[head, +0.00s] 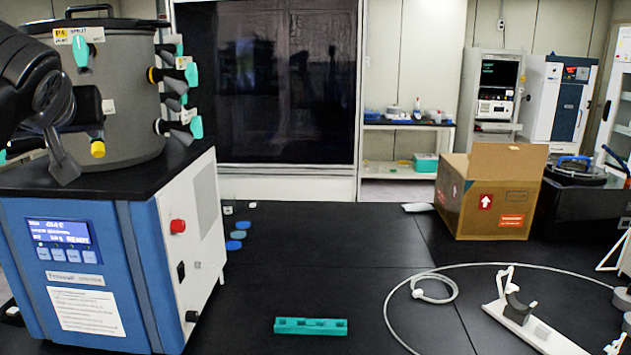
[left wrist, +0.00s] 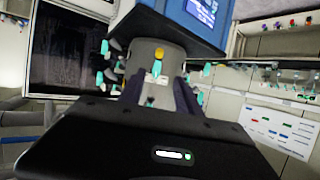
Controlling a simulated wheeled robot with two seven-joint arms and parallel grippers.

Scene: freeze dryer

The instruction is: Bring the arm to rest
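My left arm reaches in at the upper left of the head view, and its gripper (head: 63,168) points down in front of the freeze dryer's grey chamber. In the left wrist view the gripper (left wrist: 159,88) has its two dark fingers apart, with nothing visible held between them. The freeze dryer (head: 85,265) is blue and white, with a grey drum (head: 125,140) on top carrying several teal-handled valves and a yellow knob (head: 98,149). The drum shows beyond the fingers in the left wrist view (left wrist: 158,60). My right gripper is not in view.
A teal rack (head: 310,327) lies on the black bench (head: 330,240) at the front. A white stand (head: 520,320) and looped tube (head: 400,305) lie at right. An open cardboard box (head: 488,200) stands behind them. Blue discs (head: 236,235) lie beside the dryer. The middle bench is clear.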

